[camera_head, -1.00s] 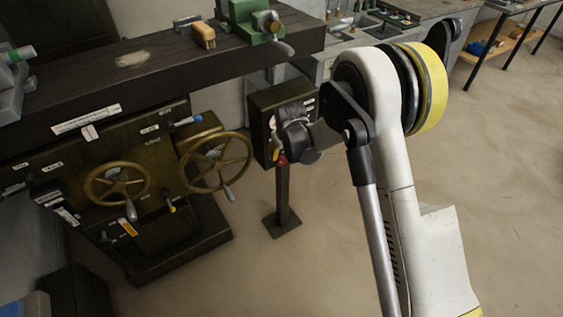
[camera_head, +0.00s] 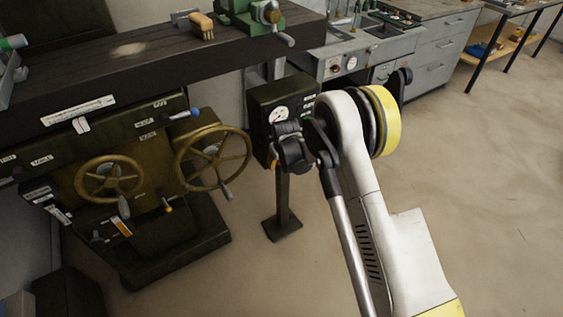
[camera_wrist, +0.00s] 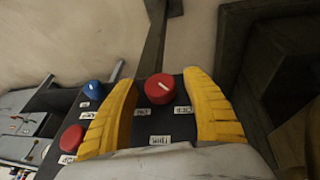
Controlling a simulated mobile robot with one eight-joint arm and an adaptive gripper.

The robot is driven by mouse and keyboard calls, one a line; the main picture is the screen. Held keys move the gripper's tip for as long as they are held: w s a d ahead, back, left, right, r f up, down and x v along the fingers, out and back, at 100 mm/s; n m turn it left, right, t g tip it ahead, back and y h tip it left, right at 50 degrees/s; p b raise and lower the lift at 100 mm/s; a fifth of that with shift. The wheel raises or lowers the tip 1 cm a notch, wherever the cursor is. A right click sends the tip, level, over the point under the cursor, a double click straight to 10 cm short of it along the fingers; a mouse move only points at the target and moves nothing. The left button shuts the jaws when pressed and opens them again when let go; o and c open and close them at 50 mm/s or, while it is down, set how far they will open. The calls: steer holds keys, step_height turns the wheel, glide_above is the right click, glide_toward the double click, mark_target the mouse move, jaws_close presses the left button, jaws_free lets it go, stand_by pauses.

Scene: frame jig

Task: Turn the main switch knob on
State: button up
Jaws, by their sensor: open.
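A red round knob (camera_wrist: 160,89) with a slanting white pointer line sits on a dark panel in the wrist view. Small white labels lie on either side of it and a larger one (camera_wrist: 159,139) below; their text is too small to read surely. My gripper (camera_wrist: 167,95) is open, with one yellow finger to the left of the knob and one to the right. Gaps show between the fingers and the knob. In the head view the panel is on a dark control box (camera_head: 262,100) on a post; my wrist hides the knob there.
A blue knob (camera_wrist: 93,90) and another red knob or button (camera_wrist: 72,138) sit left of my left finger. The box also carries a round gauge (camera_head: 278,114). A machine with brass handwheels (camera_head: 212,157) stands left of the box. Open floor lies to the right.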

steer(key=c, duration=1.2)
steer(key=shift+o, duration=0.2)
steer(key=g+y, duration=0.2)
steer(key=shift+w+d+m+y, duration=0.1)
steer(key=shift+d+m+y, duration=0.05)
steer(key=shift+m+y, duration=0.25)
steer(key=shift+m+g+y, duration=0.3)
steer(key=shift+g+y, duration=0.6)
steer(key=shift+y, duration=0.6)
steer(key=o, duration=1.2)
steer(key=shift+c, duration=0.2)
